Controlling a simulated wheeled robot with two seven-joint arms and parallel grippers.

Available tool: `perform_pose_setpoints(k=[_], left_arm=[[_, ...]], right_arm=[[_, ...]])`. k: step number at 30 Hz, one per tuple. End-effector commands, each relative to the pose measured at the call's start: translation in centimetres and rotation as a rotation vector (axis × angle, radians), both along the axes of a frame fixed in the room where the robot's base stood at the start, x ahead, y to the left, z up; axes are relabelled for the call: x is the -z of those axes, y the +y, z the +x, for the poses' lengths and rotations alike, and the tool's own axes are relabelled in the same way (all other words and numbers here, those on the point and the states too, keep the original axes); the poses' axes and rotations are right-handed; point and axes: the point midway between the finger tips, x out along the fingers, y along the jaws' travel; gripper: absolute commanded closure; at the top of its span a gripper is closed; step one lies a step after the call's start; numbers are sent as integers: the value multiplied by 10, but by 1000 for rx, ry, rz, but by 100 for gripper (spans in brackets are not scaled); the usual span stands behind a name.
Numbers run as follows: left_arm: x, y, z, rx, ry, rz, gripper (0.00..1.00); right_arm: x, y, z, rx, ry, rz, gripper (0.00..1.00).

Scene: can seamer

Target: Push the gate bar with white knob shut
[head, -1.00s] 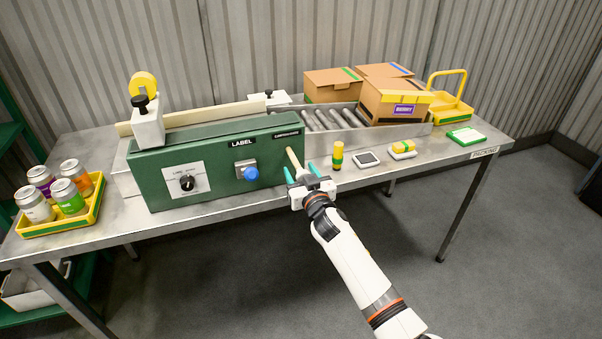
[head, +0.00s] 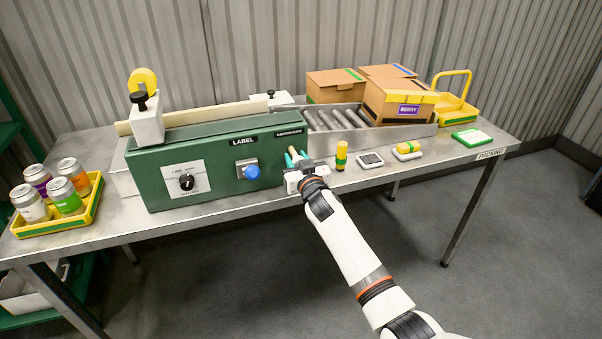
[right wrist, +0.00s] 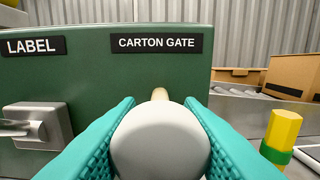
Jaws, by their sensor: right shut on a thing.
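The gate bar (right wrist: 160,94) is a cream rod coming out of the green machine front under the "CARTON GATE" label. Its white knob (right wrist: 160,142) fills the space between the teal fingers of my right gripper (right wrist: 160,150) in the right wrist view. The fingers touch the knob on both sides, so the gripper is shut on it. In the head view my right gripper (head: 296,160) is close to the right end of the green machine (head: 215,165). My left gripper is out of view.
A yellow-green cylinder (head: 341,155), a grey-white device (head: 370,160) and a yellow-white block (head: 408,150) stand right of my gripper.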

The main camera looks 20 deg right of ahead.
Motion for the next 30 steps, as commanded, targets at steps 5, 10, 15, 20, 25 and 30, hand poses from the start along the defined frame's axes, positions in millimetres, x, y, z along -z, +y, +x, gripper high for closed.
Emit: perform_pose_setpoints(k=[5, 10, 15, 20, 25, 30], left_arm=[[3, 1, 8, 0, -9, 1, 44], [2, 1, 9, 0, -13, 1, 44], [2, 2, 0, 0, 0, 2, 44], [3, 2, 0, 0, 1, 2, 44], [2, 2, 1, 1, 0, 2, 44], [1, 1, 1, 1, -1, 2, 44]], right_arm=[[-1, 0, 5, -1, -2, 0, 100], [0, 0, 5, -1, 1, 0, 100], [-1, 0, 5, -1, 0, 0, 45], [-1, 0, 5, -1, -1, 0, 45], [-2, 0, 2, -1, -2, 0, 45], [-1, -1, -15, 0, -1, -1, 45]])
